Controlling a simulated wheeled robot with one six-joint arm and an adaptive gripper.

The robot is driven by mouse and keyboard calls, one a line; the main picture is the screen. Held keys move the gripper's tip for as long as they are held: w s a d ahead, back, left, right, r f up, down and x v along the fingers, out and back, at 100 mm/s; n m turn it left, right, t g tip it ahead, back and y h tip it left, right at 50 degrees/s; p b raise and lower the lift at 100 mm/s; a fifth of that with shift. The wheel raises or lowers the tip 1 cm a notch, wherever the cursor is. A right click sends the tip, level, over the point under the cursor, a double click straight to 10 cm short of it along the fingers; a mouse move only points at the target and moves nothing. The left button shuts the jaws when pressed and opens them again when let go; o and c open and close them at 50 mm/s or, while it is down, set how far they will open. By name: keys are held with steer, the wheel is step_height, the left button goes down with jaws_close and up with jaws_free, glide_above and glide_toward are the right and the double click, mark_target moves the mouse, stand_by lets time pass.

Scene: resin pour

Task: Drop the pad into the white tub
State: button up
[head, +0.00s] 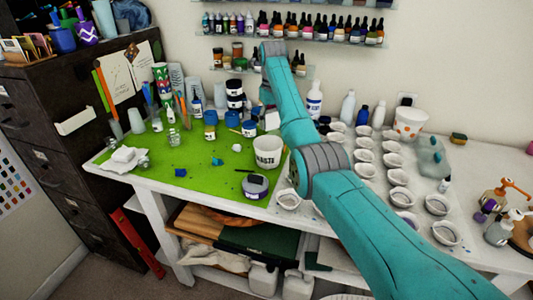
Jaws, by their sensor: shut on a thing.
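The white tub (268,158), marked with dark lettering, stands upright on the right part of the green mat (205,173). My gripper (268,105) is small and partly hidden behind my teal arm, above and behind the tub in the picture. It is shut on a small white thing, which looks like the pad (272,120). The pad shows just above the tub's rim and looks apart from it. The fingertips are too small to make out.
A purple-labelled jar (255,187) stands in front of the tub. Dark-lidded jars (235,95) and bottles crowd the back. Rows of white cups (398,178) fill the table right of the arm. The mat's middle is mostly clear, with small blue scraps.

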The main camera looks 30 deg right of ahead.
steer(key=shift+f, duration=1.3)
steer(key=o, duration=1.3)
steer(key=shift+a, duration=0.1)
